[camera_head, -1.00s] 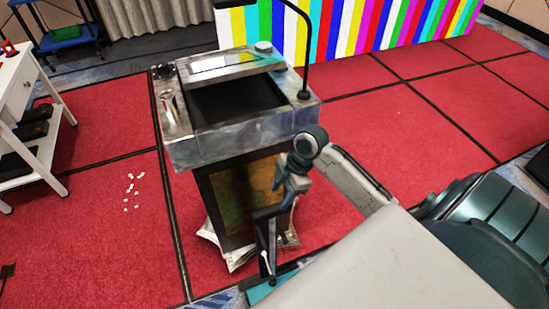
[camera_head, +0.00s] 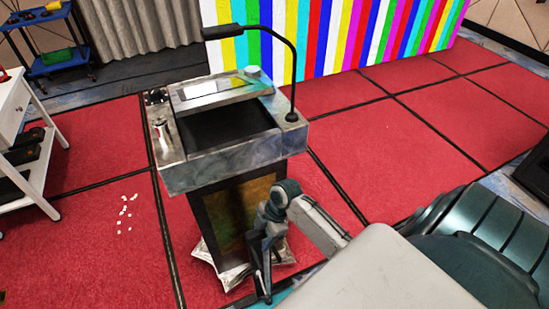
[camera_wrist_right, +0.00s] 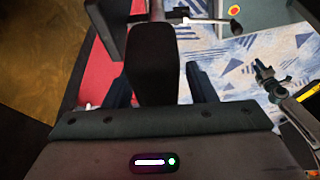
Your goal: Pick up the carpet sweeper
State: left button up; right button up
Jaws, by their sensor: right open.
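I cannot make out a carpet sweeper for certain in either view. My right gripper (camera_head: 264,284) points down in front of the lectern's lower front in the head view. In the right wrist view my right gripper (camera_wrist_right: 160,88) has its two dark fingers apart. A dark, rounded upright shape (camera_wrist_right: 152,62) shows between and beyond the fingers. I cannot tell what it is, or whether the fingers touch it. My left gripper cannot be made out for certain.
A grey lectern (camera_head: 235,157) with a black gooseneck stands close ahead on red carpet (camera_head: 100,260). White scraps (camera_head: 123,212) lie left of it. A white side table (camera_head: 42,170) is at left, a blue cart (camera_head: 55,62) behind. The striped video wall (camera_head: 340,40) stands behind.

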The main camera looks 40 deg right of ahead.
grip_shut()
jog(key=shift+r, duration=0.1)
jog(key=shift+w, duration=0.1)
